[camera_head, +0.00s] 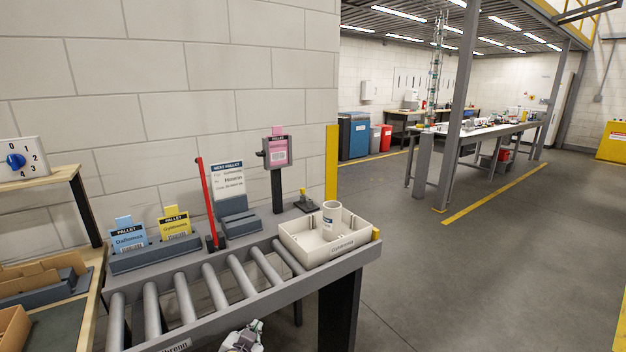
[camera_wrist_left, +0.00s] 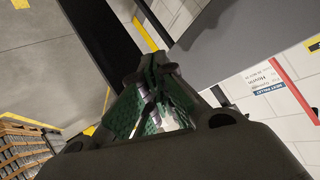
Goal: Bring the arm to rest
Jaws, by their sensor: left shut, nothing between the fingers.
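My left gripper (camera_head: 250,328) shows at the bottom middle of the head view, low in front of the roller conveyor (camera_head: 300,284). In the left wrist view its green-padded fingers (camera_wrist_left: 152,72) are together and hold nothing. It is apart from the items on the conveyor. My right gripper is in neither view. A cream tray (camera_head: 308,241) sits at the right end of the conveyor, with a white can (camera_head: 331,219) standing upright in it.
Behind the rollers stand a card holder with blue (camera_head: 129,237) and yellow (camera_head: 174,225) pallet cards, a red post (camera_head: 206,200) and a pink card on a stand (camera_head: 278,152). A wooden bench with a dial box (camera_head: 22,158) is at left. Open floor (camera_head: 450,280) lies right.

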